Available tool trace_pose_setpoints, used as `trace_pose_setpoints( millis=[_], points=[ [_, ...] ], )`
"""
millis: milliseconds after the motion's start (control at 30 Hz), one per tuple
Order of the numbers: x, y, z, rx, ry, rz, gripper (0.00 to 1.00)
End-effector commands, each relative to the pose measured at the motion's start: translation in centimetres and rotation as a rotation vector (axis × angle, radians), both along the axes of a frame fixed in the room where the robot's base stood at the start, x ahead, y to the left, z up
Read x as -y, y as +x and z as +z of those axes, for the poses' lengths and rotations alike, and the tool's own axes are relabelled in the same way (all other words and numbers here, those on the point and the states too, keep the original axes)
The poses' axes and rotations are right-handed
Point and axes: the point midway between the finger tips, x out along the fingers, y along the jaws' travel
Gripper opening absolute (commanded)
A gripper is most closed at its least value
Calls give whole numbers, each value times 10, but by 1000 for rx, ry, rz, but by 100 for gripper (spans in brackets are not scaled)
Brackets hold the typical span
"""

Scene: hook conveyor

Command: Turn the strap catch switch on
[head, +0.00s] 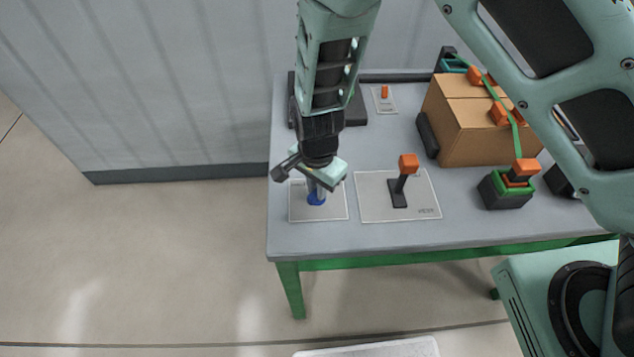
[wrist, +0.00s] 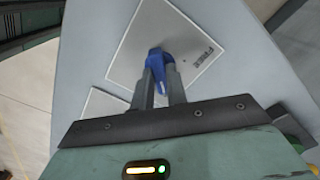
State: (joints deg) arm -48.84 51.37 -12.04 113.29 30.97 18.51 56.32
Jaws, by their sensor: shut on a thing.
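A blue switch handle (head: 316,198) stands on a pale plate (head: 298,212) at the table's front left corner. My gripper (head: 318,189) reaches down over this plate and is shut on the blue handle. In the wrist view, the blue handle (wrist: 156,68) shows between and just beyond the fingertips (wrist: 158,88), above a pale plate (wrist: 135,58) that seems to read "FREE". The fingers hide part of the handle, and its exact turn is hard to tell.
An orange-topped black lever (head: 408,165) stands on a plate to the right. Behind it, a cardboard box (head: 468,140) lies under a green strap (head: 516,140) with orange fittings. A green and black block (head: 505,192) stands in front of the box. A small orange switch (head: 384,92) is at the back.

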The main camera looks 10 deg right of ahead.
Motion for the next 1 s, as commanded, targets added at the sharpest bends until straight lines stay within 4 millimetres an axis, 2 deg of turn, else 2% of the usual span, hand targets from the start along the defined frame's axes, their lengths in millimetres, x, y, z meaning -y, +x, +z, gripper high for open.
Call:
trace_pose_setpoints(
  millis=[667, 700, 733, 767, 1000],
  points=[
    [0, 2, 1, 4, 1, -58, 0],
    [0, 2, 1, 4, 1, -58, 26],
    [0, 2, 1, 4, 1, -57, 34],
    [0, 2, 1, 4, 1, -57, 36],
    [0, 1, 1, 2, 1, -55, 36]
  ],
)
